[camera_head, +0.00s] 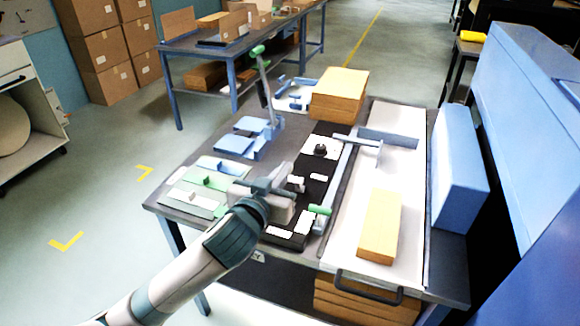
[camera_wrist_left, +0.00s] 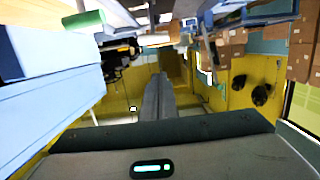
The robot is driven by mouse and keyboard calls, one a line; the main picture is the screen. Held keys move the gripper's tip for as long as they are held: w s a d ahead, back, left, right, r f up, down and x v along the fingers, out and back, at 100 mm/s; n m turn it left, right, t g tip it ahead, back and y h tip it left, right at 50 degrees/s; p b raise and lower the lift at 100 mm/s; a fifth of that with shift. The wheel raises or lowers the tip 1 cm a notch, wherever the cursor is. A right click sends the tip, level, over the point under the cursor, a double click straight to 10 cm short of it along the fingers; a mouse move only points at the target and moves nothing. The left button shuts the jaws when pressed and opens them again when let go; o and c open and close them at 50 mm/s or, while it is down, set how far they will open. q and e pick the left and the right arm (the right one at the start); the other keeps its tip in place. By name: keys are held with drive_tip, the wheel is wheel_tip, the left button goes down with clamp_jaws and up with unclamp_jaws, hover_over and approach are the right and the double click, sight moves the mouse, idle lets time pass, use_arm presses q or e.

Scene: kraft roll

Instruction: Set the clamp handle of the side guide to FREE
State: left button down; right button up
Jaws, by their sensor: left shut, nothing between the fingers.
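A long blue rail (camera_head: 338,185), which looks like the side guide, runs along the left edge of the white bed on the table. A short green handle (camera_head: 319,210) sits at its near end, beside white labels (camera_head: 305,222) on a black plate; their text is too small to read. My left gripper (camera_head: 292,184) is over the black plate, left of the green handle and apart from it. Its grey fingers (camera_wrist_left: 158,97) are shut and empty in the left wrist view. A green piece (camera_wrist_left: 84,20) shows there at upper left; I cannot tell whether it is the same handle. My right gripper is out of view.
A cardboard stack (camera_head: 339,92) stands at the back of the table (camera_head: 400,112). A brown block (camera_head: 379,228) lies on the white bed (camera_head: 408,180). A tall green-tipped lever (camera_head: 262,80) rises at the back left. A blue box (camera_head: 459,160) borders the right side.

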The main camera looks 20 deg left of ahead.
use_arm(q)
drive_tip(key=shift+s+r, duration=0.2)
drive_tip(key=shift+s, duration=0.75)
drive_tip(key=shift+s+r, duration=0.2)
drive_tip(key=shift+s, duration=0.75)
drive_tip(key=shift+f, duration=0.1)
drive_tip(key=s+a+f+g, duration=0.1)
drive_tip(key=s+f+g, duration=0.2)
drive_tip(key=s+f, duration=0.45)
drive_tip(key=s+a+f+g, duration=0.1)
drive_tip(key=s+f+g, duration=0.25)
drive_tip(key=f, duration=0.75)
drive_tip(key=s+f+m+g, duration=0.1)
drive_tip(key=s+f+g, duration=0.2)
drive_tip(key=s+f, duration=0.6)
drive_tip(key=s+f+m+g, duration=0.1)
drive_tip(key=s+f+g, duration=0.35)
drive_tip(key=s, duration=0.75)
drive_tip(key=w+d+f+t, duration=0.1)
drive_tip(key=w+f, duration=0.2)
drive_tip(key=f, duration=0.6)
drive_tip(key=w+d+f+t, duration=0.1)
drive_tip(key=w+d+f, duration=0.1)
drive_tip(key=f, duration=0.7)
wheel_tip(320, 180, down, 16)
drive_tip(key=s+d+t, duration=0.1)
drive_tip(key=s, duration=0.1)
drive_tip(key=shift+s+d+f+t+h, duration=0.15)
drive_tip(key=shift+s+f+t+h, duration=0.1)
drive_tip(key=shift+s+t+h, duration=0.15)
